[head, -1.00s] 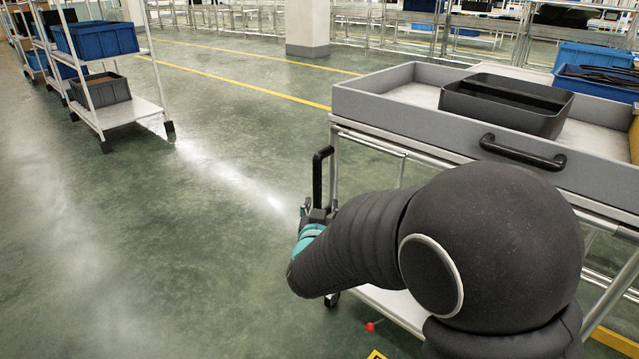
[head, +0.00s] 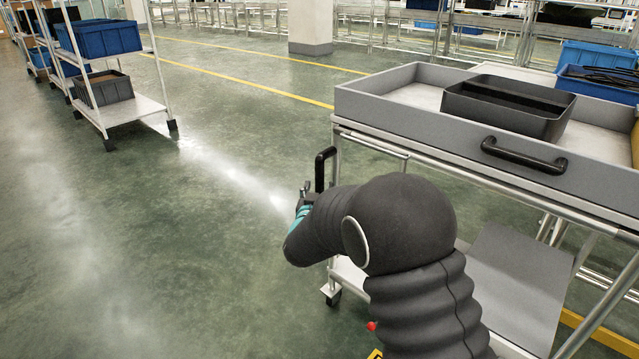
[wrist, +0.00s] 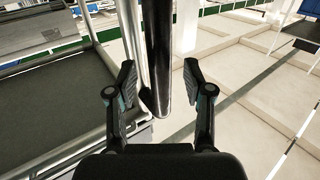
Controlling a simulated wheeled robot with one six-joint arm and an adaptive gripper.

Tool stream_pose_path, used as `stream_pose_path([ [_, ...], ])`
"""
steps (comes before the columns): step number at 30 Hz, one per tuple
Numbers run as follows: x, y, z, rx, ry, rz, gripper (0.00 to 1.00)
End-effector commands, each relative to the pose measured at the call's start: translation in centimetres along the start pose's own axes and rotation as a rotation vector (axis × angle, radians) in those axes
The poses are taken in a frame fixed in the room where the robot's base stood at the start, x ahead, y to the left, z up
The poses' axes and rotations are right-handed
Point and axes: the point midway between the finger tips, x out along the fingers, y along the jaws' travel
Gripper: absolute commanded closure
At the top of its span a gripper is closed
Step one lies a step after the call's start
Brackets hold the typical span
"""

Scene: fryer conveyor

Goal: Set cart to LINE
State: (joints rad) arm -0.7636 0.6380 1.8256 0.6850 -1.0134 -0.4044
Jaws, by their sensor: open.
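The cart has a grey tray top (head: 375,108), a silver tube frame and a lower shelf (head: 520,275). It stands at the right in the head view. A black upright handle (head: 322,170) is on the cart's left corner. A second black handle (head: 523,155) runs along the tray's near side. My gripper (head: 305,198) is at the upright handle, partly hidden by my own arm. In the wrist view my gripper (wrist: 160,78) is open, with the handle's dark bar (wrist: 158,50) between its fingers and visible gaps on both sides. No LINE marking is legible.
A black bin (head: 508,108) sits on the tray top. A red knob (head: 371,326) shows low by the cart. A white rack (head: 135,108) with blue and grey bins stands at upper left. Green floor between rack and cart is clear. Yellow floor lines (head: 250,75) run behind.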

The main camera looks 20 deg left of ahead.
Motion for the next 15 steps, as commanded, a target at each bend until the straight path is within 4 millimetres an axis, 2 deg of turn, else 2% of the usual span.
stream_pose_path([
  [6, 2.3, 0.1, -0.1, 0.000, 0.001, 0.001, 0.48],
  [15, 2.7, 0.0, 0.0, -0.001, 0.000, 0.000, 0.48],
])
